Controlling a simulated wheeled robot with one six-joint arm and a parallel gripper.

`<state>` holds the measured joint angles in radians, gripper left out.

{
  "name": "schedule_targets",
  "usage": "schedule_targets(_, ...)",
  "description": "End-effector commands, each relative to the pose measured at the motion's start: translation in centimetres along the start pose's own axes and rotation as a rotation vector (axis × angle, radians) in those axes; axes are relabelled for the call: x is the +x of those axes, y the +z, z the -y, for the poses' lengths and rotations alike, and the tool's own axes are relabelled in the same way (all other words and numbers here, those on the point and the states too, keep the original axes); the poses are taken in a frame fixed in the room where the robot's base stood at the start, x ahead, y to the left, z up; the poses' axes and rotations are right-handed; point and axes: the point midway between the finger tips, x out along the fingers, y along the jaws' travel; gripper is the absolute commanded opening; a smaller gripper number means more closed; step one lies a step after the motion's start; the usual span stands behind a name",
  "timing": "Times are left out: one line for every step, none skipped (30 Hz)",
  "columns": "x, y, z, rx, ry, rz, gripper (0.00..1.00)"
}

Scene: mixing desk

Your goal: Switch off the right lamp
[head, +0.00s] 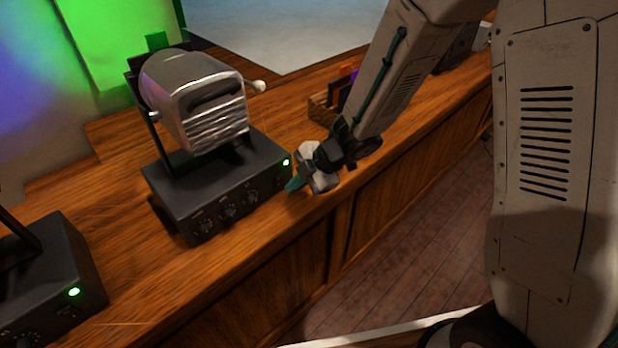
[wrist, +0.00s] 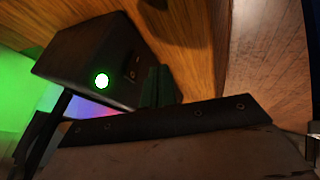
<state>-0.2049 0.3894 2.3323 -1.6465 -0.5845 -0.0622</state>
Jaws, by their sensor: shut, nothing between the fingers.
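The right lamp (head: 195,105) has a grey metal head on a black box base (head: 215,180) with several knobs on its front. A small green light (head: 286,162) glows at the base's right end, and it also shows lit in the wrist view (wrist: 101,81). My gripper (head: 294,185) is shut and empty, its green fingertips just beside the right end of the base, near the green light. In the wrist view its fingers (wrist: 158,88) appear close to the base's control face. I cannot tell whether they touch it.
A second black box (head: 55,270) with a lit green light stands at the lower left, partly cut off. A wooden holder (head: 322,110) with dark and coloured items sits behind my gripper. The wooden desk's front edge runs diagonally below the base.

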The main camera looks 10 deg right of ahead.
Motion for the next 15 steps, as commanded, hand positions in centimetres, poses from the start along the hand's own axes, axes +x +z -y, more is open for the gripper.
schedule_targets(0.2, -0.1, -0.8, -0.003, 0.002, 0.0, 0.0)
schedule_targets(0.4, -0.1, -1.1, -0.003, 0.002, 0.0, 0.0)
schedule_targets(0.6, -0.1, -1.6, -0.002, 0.002, 0.0, 0.0)
schedule_targets(0.7, -0.1, -1.8, -0.002, 0.001, 0.0, 0.0)
schedule_targets(0.8, -0.1, -2.0, -0.001, 0.001, 0.0, 0.0)
schedule_targets(0.8, -0.1, -2.2, 0.0, 0.001, 0.0, 0.0)
schedule_targets(0.9, -0.2, -2.4, 0.0, 0.001, 0.0, 0.0)
schedule_targets(0.9, -0.2, -2.5, -0.001, 0.001, 0.0, 0.0)
schedule_targets(1.0, -0.2, -2.6, -0.001, 0.001, 0.0, 0.0)
schedule_targets(1.0, -0.2, -2.6, -0.001, 0.001, 0.0, 0.0)
schedule_targets(1.0, -0.2, -2.6, -0.001, 0.001, 0.0, 0.0)
schedule_targets(1.0, -0.2, -2.6, -0.001, 0.001, 0.0, 0.0)
schedule_targets(1.0, -0.2, -2.6, -0.001, 0.001, 0.0, 0.0)
schedule_targets(1.0, -0.2, -2.6, -0.001, 0.001, 0.0, 0.0)
schedule_targets(0.9, -0.2, -2.6, -0.001, 0.001, 0.0, 0.0)
